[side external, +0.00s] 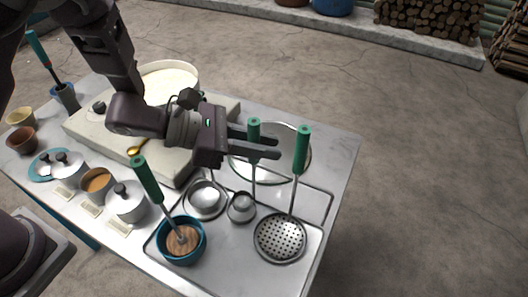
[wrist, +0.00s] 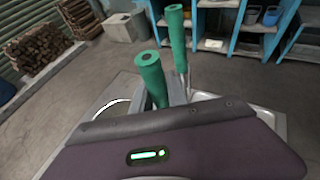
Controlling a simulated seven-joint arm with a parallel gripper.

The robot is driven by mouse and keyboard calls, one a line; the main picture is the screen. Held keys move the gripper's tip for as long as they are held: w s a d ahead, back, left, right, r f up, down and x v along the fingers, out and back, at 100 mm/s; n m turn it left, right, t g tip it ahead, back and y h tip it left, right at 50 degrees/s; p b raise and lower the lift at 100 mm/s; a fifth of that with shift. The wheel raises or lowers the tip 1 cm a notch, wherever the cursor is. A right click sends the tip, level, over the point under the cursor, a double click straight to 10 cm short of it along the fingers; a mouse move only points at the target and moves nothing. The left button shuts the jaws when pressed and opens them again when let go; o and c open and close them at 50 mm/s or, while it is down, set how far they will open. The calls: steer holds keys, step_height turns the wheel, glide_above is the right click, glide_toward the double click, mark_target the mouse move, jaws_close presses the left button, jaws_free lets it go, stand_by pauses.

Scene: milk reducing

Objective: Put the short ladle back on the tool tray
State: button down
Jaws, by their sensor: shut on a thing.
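The short ladle has a green handle (side external: 254,131), a thin metal stem and a small metal cup (side external: 242,208). My gripper (side external: 276,148) is shut on its handle, which stands nearly upright between the fingers. The held green handle also shows in the wrist view (wrist: 150,78). The cup is over the metal tool tray (side external: 222,262); I cannot tell whether it touches the tray. A skimmer (side external: 280,238) with a perforated disc and a green handle (side external: 302,150) is at the tray's right, close to my fingertips. Its handle shows behind the held one in the wrist view (wrist: 176,40).
Another round metal bowl (side external: 205,198) is left of the cup, its upper stem hidden by my gripper. A blue pot (side external: 182,255) with a green-handled tool is at the tray's left. Lidded pots (side external: 126,203) line the left front.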

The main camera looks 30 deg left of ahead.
steer(key=shift+f, duration=1.2)
steer(key=c, duration=1.3)
jaws_free()
steer(key=shift+f, duration=0.15)
steer(key=v, duration=1.2)
